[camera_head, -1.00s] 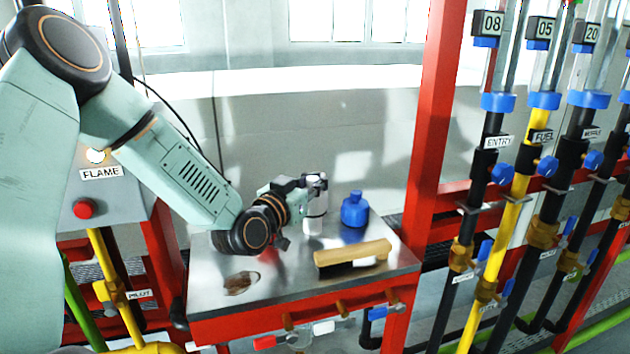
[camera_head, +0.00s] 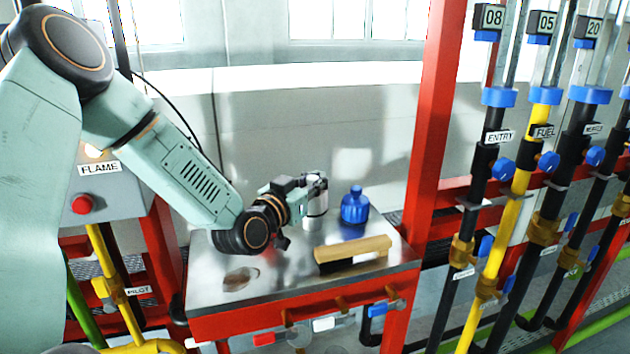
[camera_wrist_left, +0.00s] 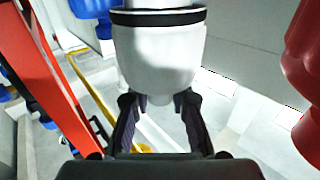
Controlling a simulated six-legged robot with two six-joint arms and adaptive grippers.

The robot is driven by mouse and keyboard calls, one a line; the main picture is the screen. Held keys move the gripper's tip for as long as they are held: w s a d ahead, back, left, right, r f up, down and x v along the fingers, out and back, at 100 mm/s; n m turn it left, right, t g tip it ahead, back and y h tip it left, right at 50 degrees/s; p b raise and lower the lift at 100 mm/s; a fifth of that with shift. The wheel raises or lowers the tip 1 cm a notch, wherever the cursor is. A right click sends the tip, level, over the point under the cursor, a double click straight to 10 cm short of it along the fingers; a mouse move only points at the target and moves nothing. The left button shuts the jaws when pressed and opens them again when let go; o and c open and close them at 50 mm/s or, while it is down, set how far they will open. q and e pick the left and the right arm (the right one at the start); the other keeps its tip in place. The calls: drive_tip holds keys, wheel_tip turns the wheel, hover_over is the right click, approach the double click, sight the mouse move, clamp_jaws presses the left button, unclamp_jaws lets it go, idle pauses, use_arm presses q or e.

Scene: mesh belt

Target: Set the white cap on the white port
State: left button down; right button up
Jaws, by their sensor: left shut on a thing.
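The white cap (camera_head: 315,206) is a bottle-shaped piece at the back of the steel bench, left of the blue one. In the left wrist view the white cap (camera_wrist_left: 158,55) fills the upper middle, with a black band around it. My left gripper (camera_head: 316,181) is shut on its narrow end, and the fingers (camera_wrist_left: 158,105) show on both sides. I cannot tell whether the cap touches the bench. A white fitting (camera_head: 324,324), which looks like the white port, shows below the bench's front edge between red and blue ones. My right gripper is not in view.
A blue bottle-shaped piece (camera_head: 355,206) stands close right of the white cap. A wooden brush (camera_head: 353,249) lies in front. A red piece (camera_wrist_left: 305,85) shows at right in the left wrist view. A red post (camera_head: 432,130) rises right of the bench (camera_head: 215,297).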

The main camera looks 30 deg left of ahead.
use_arm(q)
drive_tip(key=shift+r+p, duration=0.65)
drive_tip(key=shift+r, duration=0.15)
drive_tip(key=shift+p, duration=0.3)
idle(1.1)
drive_tip(key=shift+f+b, duration=0.85)
drive_tip(key=shift+f, duration=0.2)
drive_tip(key=c, duration=1.1)
unclamp_jaws()
drive_tip(key=shift+r, duration=0.1)
wheel_tip(320, 180, up, 10)
drive_tip(key=shift+s+f, duration=0.1)
